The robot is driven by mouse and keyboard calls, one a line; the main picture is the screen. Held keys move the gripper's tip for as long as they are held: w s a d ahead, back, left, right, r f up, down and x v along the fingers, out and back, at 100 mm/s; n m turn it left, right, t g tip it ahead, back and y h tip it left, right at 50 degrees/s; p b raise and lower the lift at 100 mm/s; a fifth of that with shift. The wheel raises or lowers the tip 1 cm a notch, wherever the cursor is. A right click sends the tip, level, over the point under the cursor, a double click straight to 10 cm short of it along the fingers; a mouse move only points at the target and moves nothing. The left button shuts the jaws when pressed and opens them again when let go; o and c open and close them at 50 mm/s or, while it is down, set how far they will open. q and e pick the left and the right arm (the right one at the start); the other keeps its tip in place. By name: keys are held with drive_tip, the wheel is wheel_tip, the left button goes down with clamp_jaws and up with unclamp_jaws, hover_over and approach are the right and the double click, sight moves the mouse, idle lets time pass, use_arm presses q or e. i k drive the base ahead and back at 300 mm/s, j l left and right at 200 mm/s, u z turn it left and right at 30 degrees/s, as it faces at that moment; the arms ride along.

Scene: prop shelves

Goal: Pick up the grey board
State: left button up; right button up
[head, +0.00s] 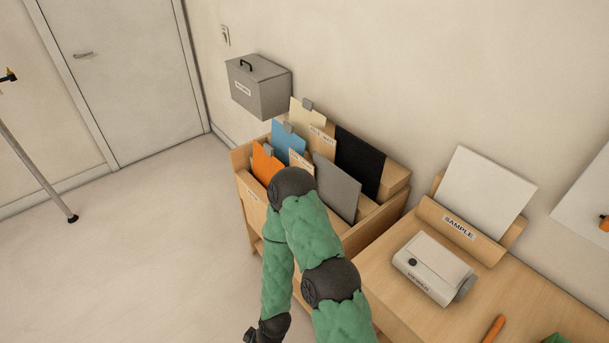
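The grey board (338,187) stands upright, leaning a little, in the front right part of a wooden rack (362,237). Its lower left part is close to my green arm in the picture, and its face is mostly clear. One of my arms rises from the bottom edge in front of the rack and folds back down. My other arm does not show. Nothing is seen holding the board.
An orange board (265,164), a blue board (287,141), a cream board (306,117) and a black board (360,160) share the rack. A grey box (258,88) is behind it. A viewer (436,268) and a sample holder (464,228) stand on the table at right.

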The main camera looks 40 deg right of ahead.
sight(337, 189)
drive_tip(key=i, duration=0.95)
drive_tip(key=i+j+z, duration=0.1)
drive_tip(key=i, duration=0.9)
drive_tip(key=z, duration=0.5)
drive_tip(key=i+z, duration=0.1)
drive_tip(key=z, duration=0.4)
drive_tip(key=j+z, duration=0.1)
drive_tip(key=z, duration=0.4)
drive_tip(key=i+j+z, duration=0.1)
drive_tip(key=z, duration=0.4)
